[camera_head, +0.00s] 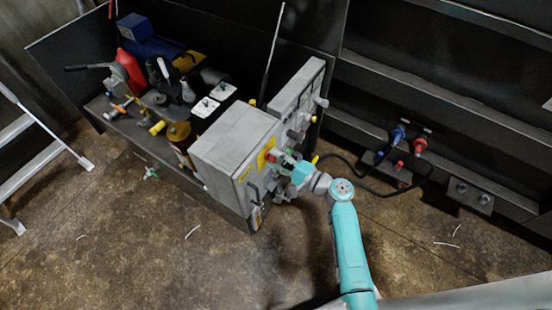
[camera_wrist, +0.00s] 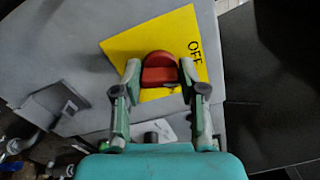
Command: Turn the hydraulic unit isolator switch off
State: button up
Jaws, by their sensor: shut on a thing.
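The isolator switch has a red handle (camera_wrist: 160,70) on a yellow plate (camera_wrist: 118,46) marked "OFF" at its right in the wrist view. The plate is on the face of a grey cabinet (camera_head: 228,143), which stands at the centre of the head view. The yellow plate also shows in the head view (camera_head: 264,158). My gripper (camera_wrist: 161,82) is shut on the red handle, with one finger on each side of it. In the head view my gripper (camera_head: 286,166) is at the cabinet's front face. The fingers hide part of the plate.
A bench behind the cabinet holds a red container (camera_head: 130,70), a blue box (camera_head: 134,27) and other clutter. A second grey panel (camera_head: 297,92) stands beside the cabinet. Hoses with red and blue couplings (camera_head: 398,134) are on the right. A ladder (camera_head: 42,125) is at far left. The front floor is mostly clear.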

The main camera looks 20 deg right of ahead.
jog(key=shift+f+n, duration=0.15)
jog(key=shift+n, duration=1.75)
jog(key=o, duration=1.1)
jog(key=shift+o, duration=0.2)
jog(key=v, duration=1.2)
